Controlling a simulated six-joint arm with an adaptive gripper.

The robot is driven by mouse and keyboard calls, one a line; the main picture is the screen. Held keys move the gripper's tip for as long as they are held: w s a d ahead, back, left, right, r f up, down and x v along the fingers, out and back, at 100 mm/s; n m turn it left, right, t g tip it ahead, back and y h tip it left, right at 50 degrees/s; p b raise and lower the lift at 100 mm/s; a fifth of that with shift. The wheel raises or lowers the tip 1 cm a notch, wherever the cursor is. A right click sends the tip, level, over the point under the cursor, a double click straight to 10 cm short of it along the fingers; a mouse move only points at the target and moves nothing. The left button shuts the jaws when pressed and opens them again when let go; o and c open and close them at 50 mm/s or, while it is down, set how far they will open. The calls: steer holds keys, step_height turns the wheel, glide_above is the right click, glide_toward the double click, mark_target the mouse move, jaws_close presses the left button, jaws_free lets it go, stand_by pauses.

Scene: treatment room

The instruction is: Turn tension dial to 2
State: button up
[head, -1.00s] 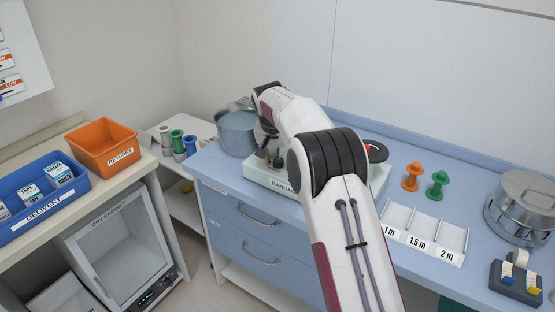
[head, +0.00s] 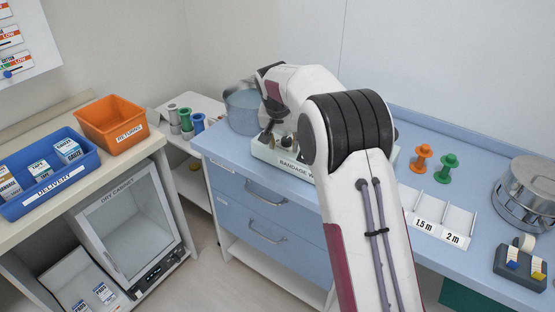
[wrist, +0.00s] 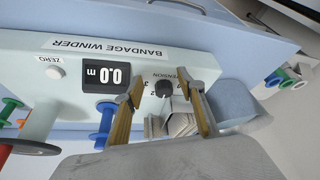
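The bandage winder (head: 262,153) stands on the blue counter, partly hidden behind my arm in the head view. In the wrist view its pale panel (wrist: 60,68) appears upside down, with a display reading 0.0 m (wrist: 104,79). The tension dial (wrist: 163,89) is a small dark knob with numbers around it; a 3 is legible, but its pointer setting cannot be told. My gripper (wrist: 166,88) is open, one finger on each side of the dial in the picture, with visible gaps. Whether the fingertips reach the dial's depth is unclear. In the head view, my gripper (head: 268,138) is over the winder's left end.
A ZERO button (wrist: 54,72) is on the same panel. A blue-grey pot (head: 243,112) stands close behind the winder's left end. Orange (head: 421,159) and green (head: 445,168) spools and a length-marked tray (head: 437,232) are to the right of my arm.

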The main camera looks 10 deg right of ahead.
steer(key=s+a, duration=0.3)
steer(key=s, duration=0.4)
stand_by(0.5)
stand_by(0.3)
steer(key=n+y, duration=0.2)
steer(key=n, duration=0.3)
glide_toward(287, 139)
steer(key=shift+a+f+t, duration=0.15)
steer(key=shift+f+t, duration=0.15)
steer(key=shift+f, duration=0.25)
steer(key=shift+w+f, duration=0.1)
steer(key=shift+f, duration=0.05)
steer(key=shift+x, duration=3.7)
steer(key=shift+m, duration=0.3)
steer(key=c, duration=1.1)
